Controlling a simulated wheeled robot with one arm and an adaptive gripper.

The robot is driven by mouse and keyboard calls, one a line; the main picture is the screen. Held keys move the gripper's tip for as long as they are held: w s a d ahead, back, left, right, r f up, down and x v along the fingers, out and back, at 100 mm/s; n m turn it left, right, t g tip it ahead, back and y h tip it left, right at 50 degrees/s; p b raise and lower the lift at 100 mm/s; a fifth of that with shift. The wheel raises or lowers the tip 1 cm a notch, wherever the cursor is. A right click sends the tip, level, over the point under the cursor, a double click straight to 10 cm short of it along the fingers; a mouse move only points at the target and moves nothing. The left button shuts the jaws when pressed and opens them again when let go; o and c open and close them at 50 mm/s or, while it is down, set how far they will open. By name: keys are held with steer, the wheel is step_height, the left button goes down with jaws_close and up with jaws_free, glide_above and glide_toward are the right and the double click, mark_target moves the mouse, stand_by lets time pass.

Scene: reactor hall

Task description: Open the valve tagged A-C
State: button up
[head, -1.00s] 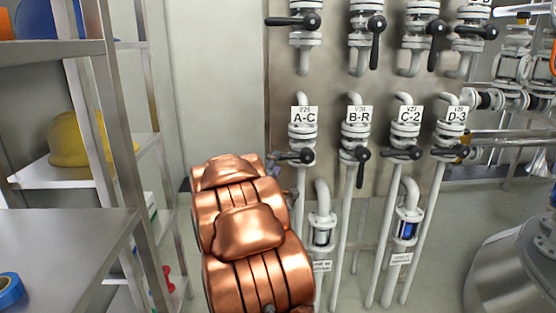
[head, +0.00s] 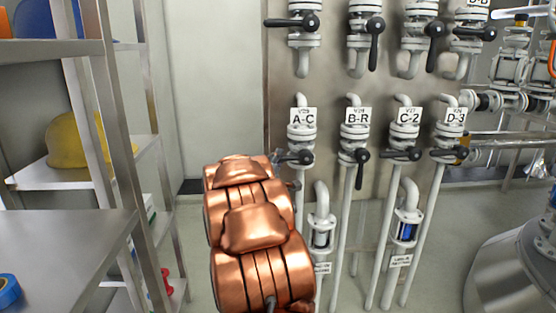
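The valve tagged A-C (head: 303,132) is in the lower row on the wall panel, a white body with its white tag (head: 303,117). Its black lever (head: 297,158) lies about horizontal, with its end to the left of the pipe. My copper-coloured arm reaches up from the bottom, just left of this valve. A small part of my gripper (head: 277,160) shows at the arm's far end, beside the lever's left end. The rest is hidden behind the arm. I cannot tell whether it touches the lever or whether its fingers are open.
Valves B-R (head: 357,131), C-2 (head: 407,131) and D-3 (head: 453,130) stand to the right, with another row above. A flow-meter pipe (head: 321,228) stands below A-C. A metal shelf (head: 70,225) is on the left, a steel vessel (head: 515,255) at lower right.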

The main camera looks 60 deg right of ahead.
jaws_close()
